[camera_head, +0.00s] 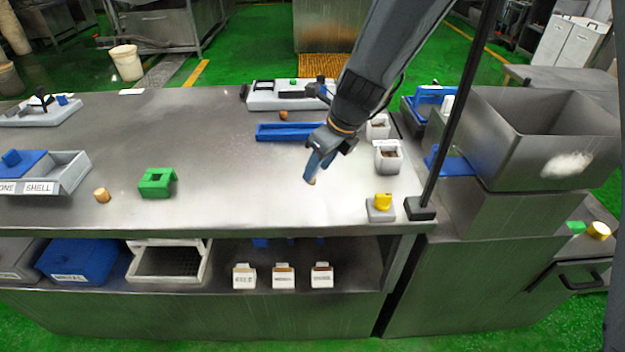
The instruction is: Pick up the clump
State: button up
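My gripper (314,172) points down over the right part of the steel table, its blue fingers close to the bare top. A small brown spot shows at the fingertips; it may be a clump, but it is too small to tell, and so is the gap between the fingers. One small brown lump (283,116) lies behind the blue tray, near the back of the table. A tan, cork-like lump (102,195) lies at the left, beside the box marked SHELL. I cannot tell which of these is the clump.
A blue tray (290,132) lies behind my gripper. White bins (388,157) stand to its right, and a yellow-topped block (381,208) at the front right. A green block (157,182) sits left. A dark post (455,120) rises at the right edge. The table's middle is clear.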

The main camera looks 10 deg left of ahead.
aim_at(315, 180)
jog(key=x, duration=0.3)
jog(key=shift+s+f, duration=0.1)
jog(key=shift+f, duration=0.1)
grip_shut()
jog(key=shift+r, duration=0.15)
